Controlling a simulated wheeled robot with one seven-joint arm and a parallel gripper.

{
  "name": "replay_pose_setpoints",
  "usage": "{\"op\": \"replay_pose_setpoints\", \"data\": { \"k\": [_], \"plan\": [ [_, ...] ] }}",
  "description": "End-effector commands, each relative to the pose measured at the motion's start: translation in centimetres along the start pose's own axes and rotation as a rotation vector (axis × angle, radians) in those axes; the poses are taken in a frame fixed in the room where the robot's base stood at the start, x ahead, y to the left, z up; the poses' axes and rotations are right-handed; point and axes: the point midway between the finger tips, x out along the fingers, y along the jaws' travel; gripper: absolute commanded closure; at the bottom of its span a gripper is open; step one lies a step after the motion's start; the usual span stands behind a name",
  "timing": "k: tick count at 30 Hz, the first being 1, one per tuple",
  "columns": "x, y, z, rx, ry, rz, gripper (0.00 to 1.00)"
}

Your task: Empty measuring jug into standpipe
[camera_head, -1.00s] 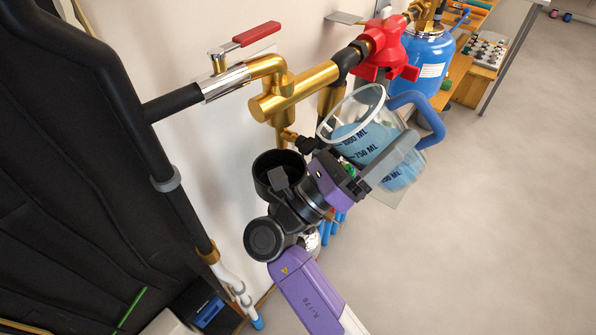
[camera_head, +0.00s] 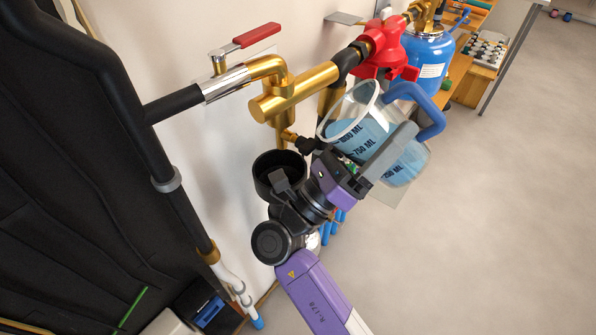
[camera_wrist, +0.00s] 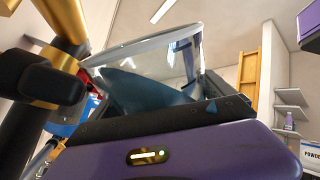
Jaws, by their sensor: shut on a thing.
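The clear measuring jug (camera_head: 362,138) holds blue liquid and has a blue handle (camera_head: 428,112). It is tilted, its mouth towards the upper left, and the liquid lies close to the rim's lower side. My gripper (camera_head: 378,160) is shut on the jug's body. In the wrist view the jug (camera_wrist: 150,62) stands above my gripper's dark jaws, with liquid in it. The standpipe appears to be the black open-topped cup (camera_head: 280,175) below and left of the jug, apart from it. My wrist partly hides that cup. No liquid is seen pouring.
Brass pipework (camera_head: 292,92) with a red-handled valve (camera_head: 256,35) runs along the wall above the cup. A red fitting (camera_head: 386,50) and a blue tank (camera_head: 428,60) are close behind the jug. The floor (camera_head: 500,220) to the right is clear.

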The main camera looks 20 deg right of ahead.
Motion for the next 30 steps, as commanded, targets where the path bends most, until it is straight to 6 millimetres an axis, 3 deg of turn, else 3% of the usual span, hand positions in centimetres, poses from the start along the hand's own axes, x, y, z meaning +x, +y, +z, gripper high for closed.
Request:
{"op": "replay_pose_setpoints", "data": {
  "k": [30],
  "plan": [
    [0.34, -0.25, 0.49, -0.031, -0.044, 0.001, 0.80]
  ]
}}
